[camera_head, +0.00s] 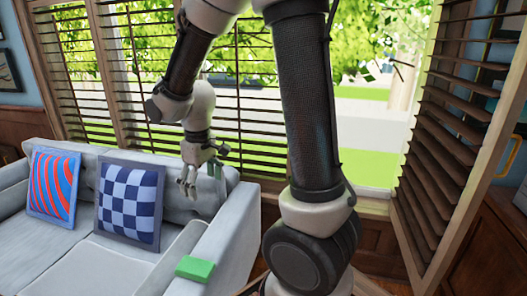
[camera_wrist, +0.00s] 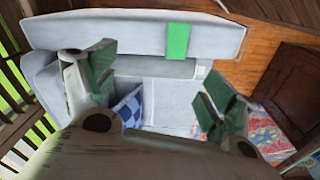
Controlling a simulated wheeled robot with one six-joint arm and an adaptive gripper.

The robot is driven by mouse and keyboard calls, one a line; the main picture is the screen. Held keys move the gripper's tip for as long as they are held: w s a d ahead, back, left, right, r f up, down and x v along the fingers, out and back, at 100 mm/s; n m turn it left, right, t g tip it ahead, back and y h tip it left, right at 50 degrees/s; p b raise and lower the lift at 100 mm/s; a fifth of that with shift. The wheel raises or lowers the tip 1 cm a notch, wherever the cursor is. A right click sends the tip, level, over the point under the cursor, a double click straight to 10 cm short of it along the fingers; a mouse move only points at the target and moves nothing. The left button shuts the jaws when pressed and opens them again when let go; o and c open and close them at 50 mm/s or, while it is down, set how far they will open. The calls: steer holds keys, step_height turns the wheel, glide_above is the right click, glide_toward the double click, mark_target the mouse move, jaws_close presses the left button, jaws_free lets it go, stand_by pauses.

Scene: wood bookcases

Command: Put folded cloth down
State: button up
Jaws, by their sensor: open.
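The folded cloth, a flat green rectangle (camera_head: 195,268), lies on the front end of the sofa's right armrest. In the wrist view the green cloth (camera_wrist: 177,42) lies across the pale armrest, beyond the fingers. My gripper (camera_head: 188,188) hangs over the back part of the sofa, near the backrest, apart from the cloth. In the wrist view my gripper (camera_wrist: 154,88) has its two green-padded fingers spread wide with nothing between them.
The grey sofa (camera_head: 75,262) holds a red-and-blue striped cushion (camera_head: 53,183) and a blue checked cushion (camera_head: 129,204). Windows with wooden blinds (camera_head: 255,110) stand behind it. A patterned rug (camera_wrist: 265,135) and a dark wooden cabinet (camera_wrist: 285,98) show in the wrist view.

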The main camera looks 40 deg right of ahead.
steer(key=s+d+r+m+t, duration=0.1)
steer(key=s+d+r+m, duration=0.1)
steer(key=s+d+r, duration=0.2)
steer(key=s+d+r+m+t, duration=0.2)
steer(key=s+d+r, duration=0.2)
steer(key=s+r, duration=0.6)
steer(key=s, duration=0.3)
steer(key=shift+s+d+r, duration=0.2)
steer(key=shift+s+d, duration=0.1)
steer(key=shift+s, duration=0.05)
steer(key=shift+o, duration=0.5)
